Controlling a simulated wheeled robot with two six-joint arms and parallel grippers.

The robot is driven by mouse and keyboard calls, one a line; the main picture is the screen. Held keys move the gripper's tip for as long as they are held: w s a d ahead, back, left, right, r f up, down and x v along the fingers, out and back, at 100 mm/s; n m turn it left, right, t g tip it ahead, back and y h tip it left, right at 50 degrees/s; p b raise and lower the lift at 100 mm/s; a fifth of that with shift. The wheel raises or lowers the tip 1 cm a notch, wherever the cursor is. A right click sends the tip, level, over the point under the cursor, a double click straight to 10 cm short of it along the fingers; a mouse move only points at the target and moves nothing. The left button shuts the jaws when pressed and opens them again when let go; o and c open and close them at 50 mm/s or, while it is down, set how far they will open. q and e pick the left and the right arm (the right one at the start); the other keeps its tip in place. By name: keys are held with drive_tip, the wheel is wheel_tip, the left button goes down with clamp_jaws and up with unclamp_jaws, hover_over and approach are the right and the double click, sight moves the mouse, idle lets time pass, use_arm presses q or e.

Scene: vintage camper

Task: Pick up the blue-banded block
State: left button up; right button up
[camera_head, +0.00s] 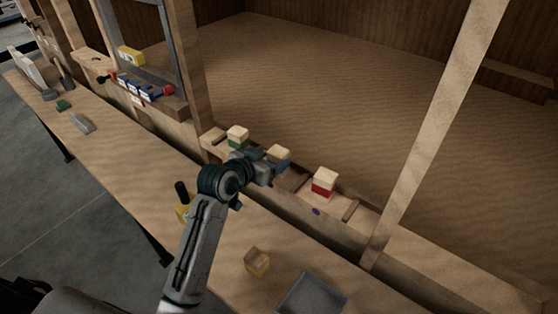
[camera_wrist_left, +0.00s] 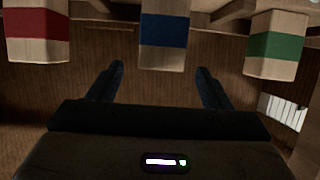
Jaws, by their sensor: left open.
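The blue-banded block (camera_head: 278,154) is pale wood with a blue band and stands on a ledge behind the bench, between a green-banded block (camera_head: 238,137) and a red-banded block (camera_head: 324,182). My left gripper (camera_head: 266,163) is open beside it, and the arm partly covers its lower part. In the left wrist view the blue-banded block (camera_wrist_left: 164,40) shows at the top middle, in line with the gap between my two open fingers (camera_wrist_left: 160,72). Nothing shows held between them. Whether a finger touches the block, I cannot tell. My right gripper is not in view.
On the bench (camera_head: 130,165) lie a small yellow-marked block (camera_head: 257,262) and a grey tray (camera_head: 312,295). A yellow and black tool (camera_head: 183,200) stands left of my arm. A slanted wooden post (camera_head: 440,130) rises right of the ledge.

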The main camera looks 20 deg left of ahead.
sight(274, 156)
use_arm(q)
drive_tip(key=p+x, duration=0.2)
drive_tip(key=x, duration=0.2)
drive_tip(key=shift+w, duration=0.15)
drive_tip(key=shift+w+f, duration=0.25)
drive_tip(key=shift+w, duration=0.1)
drive_tip(key=c, duration=1.1)
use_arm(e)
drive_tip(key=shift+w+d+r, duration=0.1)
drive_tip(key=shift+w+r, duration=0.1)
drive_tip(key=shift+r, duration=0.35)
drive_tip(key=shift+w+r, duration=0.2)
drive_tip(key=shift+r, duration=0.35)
use_arm(q)
drive_tip(key=shift+r, duration=0.1)
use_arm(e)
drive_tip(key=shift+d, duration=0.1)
